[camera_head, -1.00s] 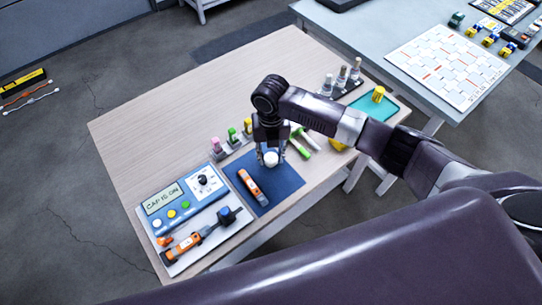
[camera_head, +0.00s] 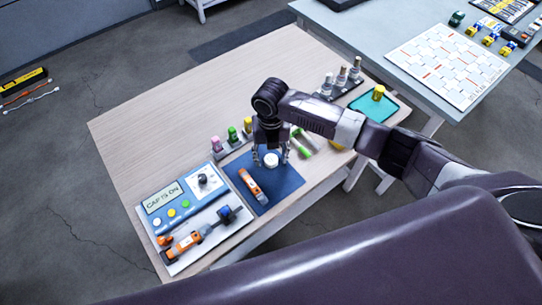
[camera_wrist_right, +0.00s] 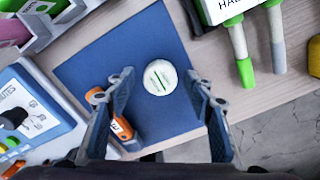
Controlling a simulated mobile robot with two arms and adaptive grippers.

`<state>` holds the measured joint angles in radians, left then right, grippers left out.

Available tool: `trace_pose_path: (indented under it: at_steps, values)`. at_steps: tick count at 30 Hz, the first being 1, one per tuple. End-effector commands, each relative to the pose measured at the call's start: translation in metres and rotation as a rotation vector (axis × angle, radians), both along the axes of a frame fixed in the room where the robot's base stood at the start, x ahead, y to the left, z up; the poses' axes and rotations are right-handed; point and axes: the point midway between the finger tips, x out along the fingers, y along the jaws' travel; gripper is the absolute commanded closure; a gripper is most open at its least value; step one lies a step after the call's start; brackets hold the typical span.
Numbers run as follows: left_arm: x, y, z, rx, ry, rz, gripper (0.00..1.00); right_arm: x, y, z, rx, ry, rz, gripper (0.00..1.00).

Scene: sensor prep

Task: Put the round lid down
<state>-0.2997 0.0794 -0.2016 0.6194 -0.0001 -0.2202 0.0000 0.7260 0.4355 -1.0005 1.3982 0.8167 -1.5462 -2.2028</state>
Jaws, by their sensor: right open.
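The round lid (camera_head: 271,160) is small and white. In the right wrist view the lid (camera_wrist_right: 160,77) shows a green mark on top and appears to lie on the blue mat (camera_wrist_right: 95,70). My right gripper (camera_head: 271,157) is above the mat and open, with one finger on each side of the lid. In the wrist view a gap shows between the lid and each fingertip. My left gripper is not in view.
An orange device (camera_head: 252,186) lies on the mat, left of the lid. A blue panel (camera_head: 178,197) with a display stands further left. Coloured bottles (camera_head: 232,135) stand in a rack behind. Green-tipped tools (camera_head: 302,146) lie to the right. The table's back left is bare.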

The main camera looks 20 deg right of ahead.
Motion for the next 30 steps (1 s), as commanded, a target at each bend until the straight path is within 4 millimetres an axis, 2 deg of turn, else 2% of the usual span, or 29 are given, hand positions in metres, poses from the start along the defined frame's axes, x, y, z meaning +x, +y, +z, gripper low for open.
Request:
trace_pose_path:
  at_steps: [5, 12, 18, 23, 30]
  values:
    - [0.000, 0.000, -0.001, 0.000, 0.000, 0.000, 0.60, 0.002, 0.000, 0.023, 0.003, -0.005, 0.001, 0.51]
    - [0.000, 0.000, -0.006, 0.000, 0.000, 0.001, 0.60, 0.002, 0.000, 0.076, 0.002, -0.005, 0.000, 0.51]
    - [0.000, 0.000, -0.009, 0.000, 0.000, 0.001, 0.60, 0.001, 0.000, 0.108, 0.002, -0.002, -0.001, 0.51]
    - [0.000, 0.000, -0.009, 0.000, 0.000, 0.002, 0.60, 0.001, 0.000, 0.120, 0.001, -0.001, -0.001, 0.51]
    - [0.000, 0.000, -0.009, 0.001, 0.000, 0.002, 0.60, 0.000, 0.000, 0.122, 0.000, 0.000, -0.001, 0.51]
